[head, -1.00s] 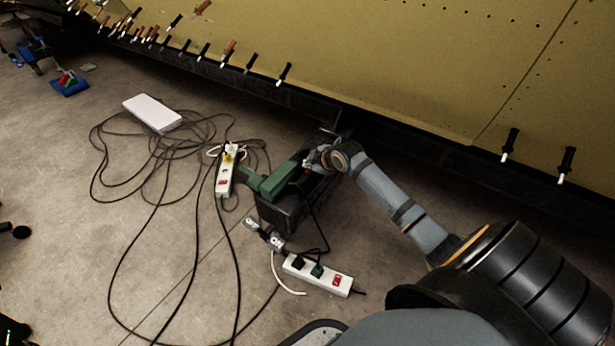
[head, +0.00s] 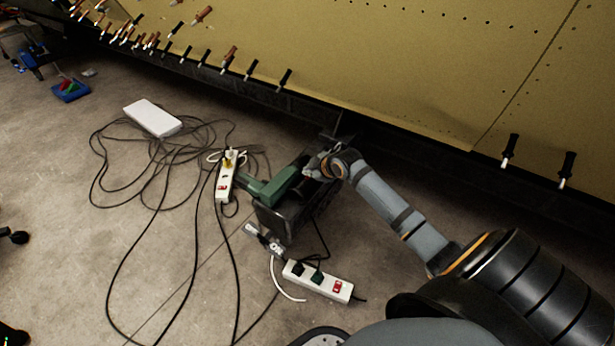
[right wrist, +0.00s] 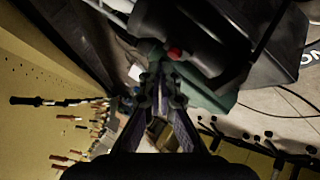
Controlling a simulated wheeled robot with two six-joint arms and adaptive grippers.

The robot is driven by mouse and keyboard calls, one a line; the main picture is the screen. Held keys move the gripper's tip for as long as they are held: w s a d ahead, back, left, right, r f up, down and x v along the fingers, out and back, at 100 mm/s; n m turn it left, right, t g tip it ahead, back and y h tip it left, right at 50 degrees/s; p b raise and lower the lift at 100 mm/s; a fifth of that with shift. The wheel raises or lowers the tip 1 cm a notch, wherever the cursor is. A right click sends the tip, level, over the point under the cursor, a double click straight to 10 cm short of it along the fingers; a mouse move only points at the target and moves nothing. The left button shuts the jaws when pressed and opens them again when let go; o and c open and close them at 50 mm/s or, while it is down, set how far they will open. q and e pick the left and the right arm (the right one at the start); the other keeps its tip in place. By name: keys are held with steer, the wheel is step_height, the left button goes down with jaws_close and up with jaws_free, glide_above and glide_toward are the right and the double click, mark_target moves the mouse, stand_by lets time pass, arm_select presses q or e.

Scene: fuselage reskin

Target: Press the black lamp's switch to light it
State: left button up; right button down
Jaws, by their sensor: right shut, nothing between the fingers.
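The black lamp (head: 278,218) is a dark boxy body standing on the floor, with a green part (head: 272,184) along its top. In the right wrist view the dark lamp body (right wrist: 275,60) fills the upper right. A small red piece, which looks like the switch (right wrist: 175,53), shows on it. My right gripper (head: 313,172) is at the lamp's upper right end; its fingers (right wrist: 160,88) are shut and empty, just below the red piece in that view. I cannot tell whether they touch it. I see no clear glow from the lamp. My left gripper is not in view.
White power strips (head: 318,281) and (head: 226,178) lie beside the lamp. Loose black cables (head: 165,215) spread over the floor on the left, near a white box (head: 152,117). The yellow panel (head: 400,70) with pins rises behind my right arm.

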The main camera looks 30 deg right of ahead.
stand_by(0.5)
steer(key=shift+f, duration=0.5)
stand_by(0.3)
steer(key=shift+r+p, duration=0.6)
steer(key=shift+p, duration=0.3)
steer(key=shift+f, duration=0.1)
